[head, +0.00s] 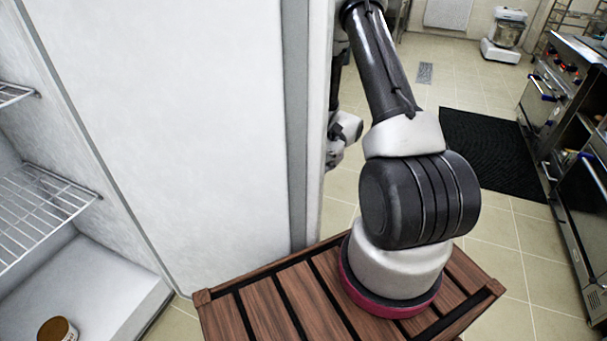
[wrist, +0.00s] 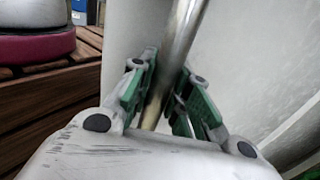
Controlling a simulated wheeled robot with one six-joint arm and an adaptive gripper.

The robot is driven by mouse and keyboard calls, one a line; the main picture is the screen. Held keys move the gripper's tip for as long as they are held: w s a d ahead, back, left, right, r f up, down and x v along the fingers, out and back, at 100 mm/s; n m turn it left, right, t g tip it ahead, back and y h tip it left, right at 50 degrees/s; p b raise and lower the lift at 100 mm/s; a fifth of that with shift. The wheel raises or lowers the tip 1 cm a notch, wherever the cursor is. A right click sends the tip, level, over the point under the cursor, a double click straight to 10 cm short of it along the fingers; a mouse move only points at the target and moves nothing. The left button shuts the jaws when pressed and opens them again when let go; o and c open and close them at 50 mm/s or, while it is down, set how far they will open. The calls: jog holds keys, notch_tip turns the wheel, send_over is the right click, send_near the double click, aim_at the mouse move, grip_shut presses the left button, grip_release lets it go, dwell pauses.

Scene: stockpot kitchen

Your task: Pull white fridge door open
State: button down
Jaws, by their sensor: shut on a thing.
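The white fridge door (head: 190,120) stands open, with its pale inner face filling the left-middle of the head view. The fridge interior shows at the far left. In the wrist view, the door's outer surface (wrist: 245,60) is behind a metal bar handle (wrist: 182,35). My gripper (wrist: 165,82) has its green-padded fingers on both sides of the handle and is shut on it. In the head view, my arm reaches past the door's right edge, and the fingers and handle are hidden behind the door.
Wire shelves (head: 40,205) and a small brown-topped container (head: 57,329) are inside the fridge. A dark mat (head: 490,152) lies on the tiled floor. Steel cooking units (head: 575,90) line the right side. A mixer (head: 506,35) stands at the back. Open floor lies between.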

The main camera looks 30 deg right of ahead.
jog(key=shift+s+d, duration=0.1)
jog(key=shift+s, duration=0.05)
jog(key=c, duration=1.3)
grip_release()
jog(key=v, duration=1.2)
jog(key=shift+s, duration=0.1)
